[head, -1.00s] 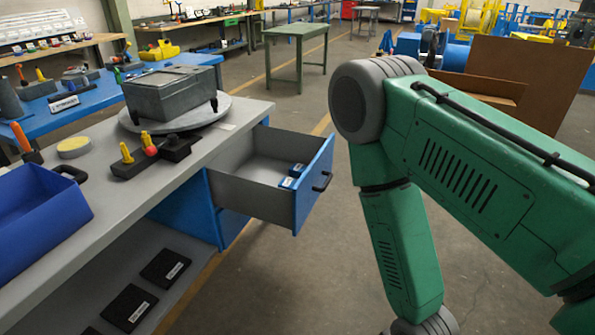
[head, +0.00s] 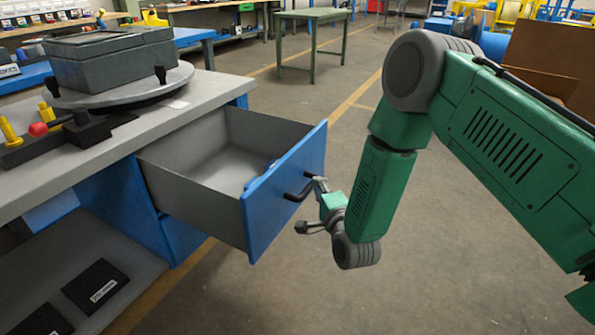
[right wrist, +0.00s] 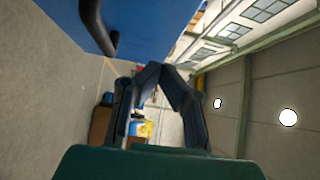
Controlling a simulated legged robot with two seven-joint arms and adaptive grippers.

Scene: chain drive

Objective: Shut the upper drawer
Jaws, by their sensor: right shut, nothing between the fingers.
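The upper drawer (head: 285,190) stands pulled out of the blue cabinet under the bench, with its grey inside open to view. Its blue front carries a dark handle (head: 298,192). My right gripper (head: 308,205) is beside the outer face of the drawer front, close to the handle. I cannot tell whether it touches. In the right wrist view the fingers (right wrist: 160,70) meet at their tips with nothing between them. The blue drawer front (right wrist: 150,20) and the handle (right wrist: 98,28) show at the top of that view. My left gripper is not in view.
A grey box (head: 115,60) stands on a round turntable (head: 130,92) on the bench top (head: 195,105). A dark holder with coloured-handled pieces (head: 70,133) lies at the left. Black items (head: 95,287) lie on the lower shelf. The floor right of the drawer is clear.

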